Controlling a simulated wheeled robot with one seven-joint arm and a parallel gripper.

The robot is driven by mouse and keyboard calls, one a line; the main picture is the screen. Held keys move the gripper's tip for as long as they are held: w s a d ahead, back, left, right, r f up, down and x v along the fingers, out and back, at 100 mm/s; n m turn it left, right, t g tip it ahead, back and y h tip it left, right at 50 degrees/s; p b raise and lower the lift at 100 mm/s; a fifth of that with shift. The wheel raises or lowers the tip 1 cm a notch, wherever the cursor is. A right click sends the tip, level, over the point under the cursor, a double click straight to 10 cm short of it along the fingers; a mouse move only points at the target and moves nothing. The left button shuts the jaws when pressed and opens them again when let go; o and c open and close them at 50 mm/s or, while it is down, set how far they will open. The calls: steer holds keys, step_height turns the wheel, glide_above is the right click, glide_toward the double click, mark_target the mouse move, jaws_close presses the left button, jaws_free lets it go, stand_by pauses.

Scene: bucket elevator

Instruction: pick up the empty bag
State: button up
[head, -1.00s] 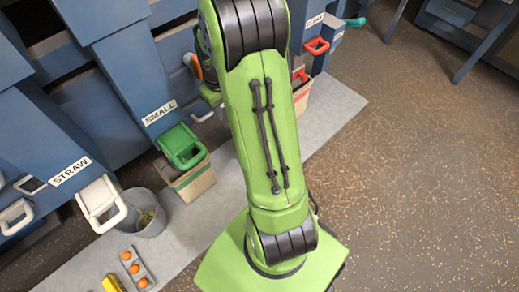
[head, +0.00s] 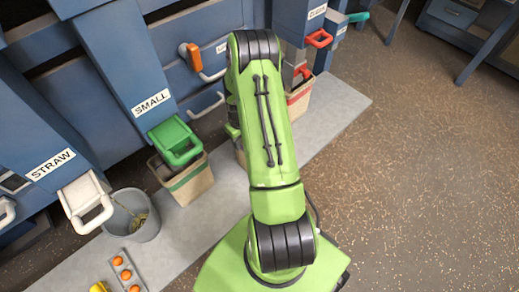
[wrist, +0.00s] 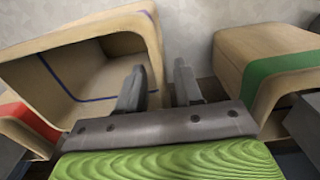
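The empty bag, a tan bag with a thin blue line (wrist: 75,62), fills the left of the wrist view. Its mouth faces the camera and its inside looks bare. My gripper (wrist: 160,86) is open, with two dark fingers apart. The left finger shows in front of the bag's mouth and the right finger outside it, with the bag's right wall between them. I cannot tell whether either touches. In the head view my green arm hides the gripper and nearly all of this bag.
A green-striped bag (head: 186,178) stands under the SMALL chute, close right in the wrist view (wrist: 265,65). A red-striped bag (head: 300,97) stands on the other side. A grey bucket (head: 135,214) is under the STRAW chute. The floor at right is clear.

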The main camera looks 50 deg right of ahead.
step_height(320, 180, down, 3)
steer(key=shift+r, duration=0.1)
jaws_close()
stand_by(1.3)
